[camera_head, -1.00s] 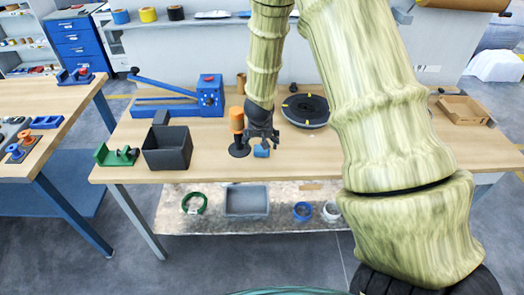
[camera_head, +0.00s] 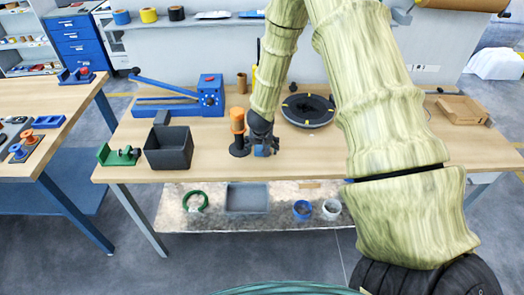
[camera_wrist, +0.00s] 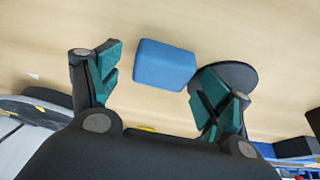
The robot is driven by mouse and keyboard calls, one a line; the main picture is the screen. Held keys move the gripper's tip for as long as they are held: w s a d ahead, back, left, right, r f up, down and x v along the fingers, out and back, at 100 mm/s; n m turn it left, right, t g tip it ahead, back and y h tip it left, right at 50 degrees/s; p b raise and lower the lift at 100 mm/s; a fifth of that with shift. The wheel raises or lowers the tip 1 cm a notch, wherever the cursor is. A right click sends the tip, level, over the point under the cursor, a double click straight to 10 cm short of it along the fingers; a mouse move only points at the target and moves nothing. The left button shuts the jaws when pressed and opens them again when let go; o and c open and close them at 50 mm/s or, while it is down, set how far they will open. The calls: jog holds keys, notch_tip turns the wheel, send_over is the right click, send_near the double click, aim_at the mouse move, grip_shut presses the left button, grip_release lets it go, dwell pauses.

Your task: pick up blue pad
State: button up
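The blue pad (camera_head: 260,151) is a small block on the wooden table (camera_head: 330,160), in front of the black disc. In the wrist view the blue pad (camera_wrist: 164,65) lies just beyond and between my fingertips, with bare wood showing to its left. My gripper (camera_head: 261,146) is low over the pad in the head view and partly hides it. In the wrist view my gripper (camera_wrist: 165,85) is open, its two green-padded fingers spread to either side. The right finger overlaps a round black base near the pad. I cannot tell whether either finger touches the pad.
An orange spool (camera_head: 237,121) on a round black base stands just left of my gripper. The black disc (camera_head: 307,110) lies behind it to the right. A dark bin (camera_head: 168,148) and a blue lever tool (camera_head: 210,95) are to the left. The front right tabletop is partly hidden by my arm.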

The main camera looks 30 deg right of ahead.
aim_at(262, 148)
jog(key=c, duration=0.9)
jog(key=shift+r, duration=0.1)
jog(key=shift+r+b, duration=0.7)
jog(key=shift+r, duration=1)
jog(key=shift+s+a+r+b, duration=0.25)
jog(key=shift+s+a+b, duration=0.85)
jog(key=shift+s, duration=1.3)
jog(key=shift+s+a+r+b, duration=0.2)
jog(key=shift+s+a+b, duration=0.85)
jog(key=shift+s, duration=1.35)
jog(key=shift+s+a+r+b, duration=0.25)
jog(key=shift+s+a+b, duration=0.4)
jog(key=shift+s+a, duration=1.3)
jog(key=shift+s+d, duration=0.4)
jog(key=shift+d, duration=0.1)
